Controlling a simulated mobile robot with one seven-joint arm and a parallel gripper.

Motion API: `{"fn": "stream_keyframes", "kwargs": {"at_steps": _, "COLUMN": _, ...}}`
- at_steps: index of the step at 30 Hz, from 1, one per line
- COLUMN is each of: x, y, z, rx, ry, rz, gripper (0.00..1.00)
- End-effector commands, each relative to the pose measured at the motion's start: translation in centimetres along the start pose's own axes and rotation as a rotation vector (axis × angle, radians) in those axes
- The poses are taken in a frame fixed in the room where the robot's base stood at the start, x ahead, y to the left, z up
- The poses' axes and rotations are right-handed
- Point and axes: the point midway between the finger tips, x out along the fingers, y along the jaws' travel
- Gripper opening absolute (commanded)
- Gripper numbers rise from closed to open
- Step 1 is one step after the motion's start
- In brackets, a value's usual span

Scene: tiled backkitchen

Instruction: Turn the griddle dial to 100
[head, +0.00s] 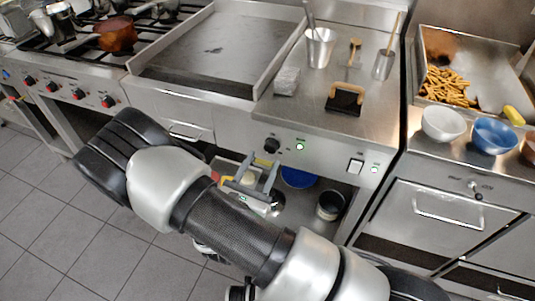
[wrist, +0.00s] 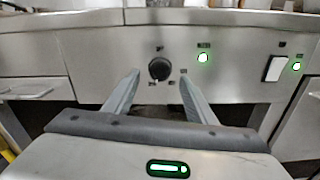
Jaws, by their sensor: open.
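The griddle dial (head: 271,145) is a black round knob on the steel front panel below the griddle plate (head: 215,50). In the wrist view the dial (wrist: 159,69) shows near the middle, with small markings around it that are too small to read. My gripper (wrist: 162,84) is open, its two grey fingers pointing at the panel, one on each side of the dial in the picture. In the head view my gripper (head: 263,170) is just below and in front of the dial. I cannot tell whether the fingers touch it; nothing is between them.
A lit green lamp (head: 299,147) and a white rocker switch (head: 355,166) sit right of the dial. Below the panel an open shelf holds a blue bowl (head: 297,178) and a pot (head: 330,205). A stove with red-ringed knobs (head: 78,94) stands at left.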

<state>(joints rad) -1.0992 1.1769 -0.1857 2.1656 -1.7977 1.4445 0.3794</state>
Motion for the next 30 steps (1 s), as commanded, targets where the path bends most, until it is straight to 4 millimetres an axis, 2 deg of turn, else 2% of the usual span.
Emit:
{"fn": "stream_keyframes", "kwargs": {"at_steps": 3, "x": 2.2, "y": -0.1, "z": 0.0, "rx": 0.000, "ry": -0.002, "rz": -0.003, "gripper": 0.51}}
{"fn": "stream_keyframes", "kwargs": {"at_steps": 9, "x": 4.3, "y": 0.0, "z": 0.0, "rx": 0.000, "ry": 0.000, "rz": -0.001, "gripper": 0.51}}
{"fn": "stream_keyframes", "kwargs": {"at_steps": 20, "x": 4.7, "y": 0.0, "z": 0.0, "rx": -0.001, "ry": 0.000, "rz": -0.001, "gripper": 0.51}}
{"fn": "stream_keyframes", "kwargs": {"at_steps": 27, "x": 4.7, "y": 0.0, "z": 0.0, "rx": -0.001, "ry": 0.000, "rz": -0.001, "gripper": 0.10}}
{"fn": "stream_keyframes", "kwargs": {"at_steps": 30, "x": 4.7, "y": 0.0, "z": 0.0, "rx": -0.002, "ry": 0.000, "rz": -0.001, "gripper": 0.10}}
